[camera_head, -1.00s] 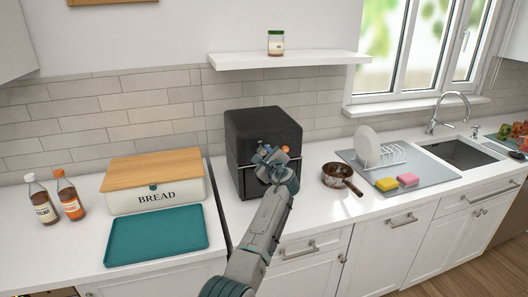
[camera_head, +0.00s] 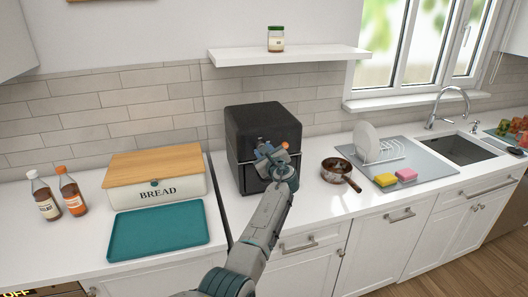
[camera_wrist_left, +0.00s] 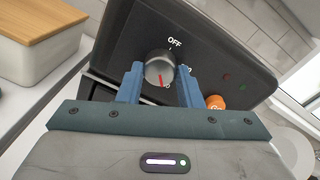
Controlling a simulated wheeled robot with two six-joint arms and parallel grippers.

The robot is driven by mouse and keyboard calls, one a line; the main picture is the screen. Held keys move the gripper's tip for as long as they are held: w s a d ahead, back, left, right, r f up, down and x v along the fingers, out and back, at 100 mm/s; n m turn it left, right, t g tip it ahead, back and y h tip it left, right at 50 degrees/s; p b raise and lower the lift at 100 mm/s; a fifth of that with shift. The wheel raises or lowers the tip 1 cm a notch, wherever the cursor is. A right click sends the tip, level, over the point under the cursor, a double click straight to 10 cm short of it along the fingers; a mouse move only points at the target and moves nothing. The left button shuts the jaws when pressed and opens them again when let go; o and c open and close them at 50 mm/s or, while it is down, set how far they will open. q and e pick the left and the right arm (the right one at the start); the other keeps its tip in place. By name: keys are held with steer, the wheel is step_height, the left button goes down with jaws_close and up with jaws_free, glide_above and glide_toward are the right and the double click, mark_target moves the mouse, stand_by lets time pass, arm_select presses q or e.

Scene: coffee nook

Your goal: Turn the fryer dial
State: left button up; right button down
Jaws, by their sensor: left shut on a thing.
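The black fryer (camera_head: 262,130) stands on the counter against the tiled wall. Its round grey dial (camera_wrist_left: 159,66) shows in the left wrist view, with a red pointer mark directed down, away from the OFF label above it. My left gripper (camera_wrist_left: 160,76) is shut on the dial, one blue finger on each side. In the head view my left gripper (camera_head: 268,150) is at the fryer's front and hides the dial. An orange button (camera_wrist_left: 215,102) is to the right of the dial in the wrist view. My right gripper does not show.
A wooden-lidded bread box (camera_head: 157,190) and a teal tray (camera_head: 158,232) lie left of the fryer. A copper-coloured pan (camera_head: 337,170) stands to its right. Farther right are a dish rack (camera_head: 378,150), sponges (camera_head: 406,175) and a sink (camera_head: 462,149).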

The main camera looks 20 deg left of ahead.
arm_select(q)
steer(key=o, duration=1)
steer(key=shift+c, duration=0.2)
steer(key=shift+s, duration=0.1)
steer(key=b+v, duration=0.3)
steer(key=v, duration=0.7)
steer(key=shift+s+d, duration=0.2)
steer(key=shift+d, duration=0.05)
steer(key=shift+f, duration=0.1)
